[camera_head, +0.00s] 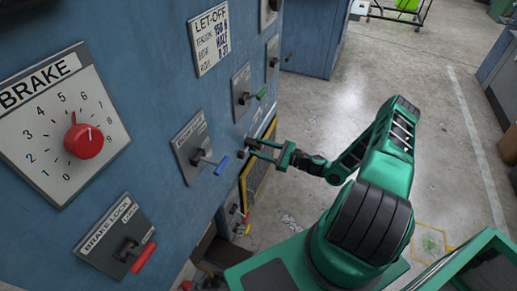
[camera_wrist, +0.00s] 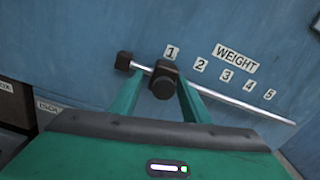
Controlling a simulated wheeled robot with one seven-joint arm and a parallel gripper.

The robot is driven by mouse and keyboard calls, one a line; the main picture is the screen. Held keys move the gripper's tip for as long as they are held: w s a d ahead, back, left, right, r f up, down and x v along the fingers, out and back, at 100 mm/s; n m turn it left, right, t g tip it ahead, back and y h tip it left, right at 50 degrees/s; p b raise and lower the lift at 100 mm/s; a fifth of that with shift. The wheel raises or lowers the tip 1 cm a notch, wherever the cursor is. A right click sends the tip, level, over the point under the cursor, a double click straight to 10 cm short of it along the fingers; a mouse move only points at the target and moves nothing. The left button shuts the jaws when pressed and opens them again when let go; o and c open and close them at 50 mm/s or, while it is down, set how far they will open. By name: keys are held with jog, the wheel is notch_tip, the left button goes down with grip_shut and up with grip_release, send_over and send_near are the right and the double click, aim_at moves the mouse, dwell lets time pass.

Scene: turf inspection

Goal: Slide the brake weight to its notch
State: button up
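The brake weight (camera_wrist: 163,82) is a dark block with a round knob, sitting on a thin metal rod (camera_wrist: 235,102) below the label 1. Labels 1 to 5 run rightward along the rod under the word WEIGHT (camera_wrist: 235,58). A dark end block (camera_wrist: 124,61) holds the rod's left end. My gripper (camera_wrist: 160,84) has its two green fingers on either side of the weight, with a gap visible on the left; contact on the right is unclear. In the head view my gripper (camera_head: 266,151) reaches the blue panel's side, its fingers apart.
The floor (camera_head: 400,60) behind is open.

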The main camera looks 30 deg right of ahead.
jog(key=shift+d, duration=0.1)
jog(key=v, duration=1)
jog(key=shift+s+d, duration=0.2)
jog(key=shift+d, duration=0.05)
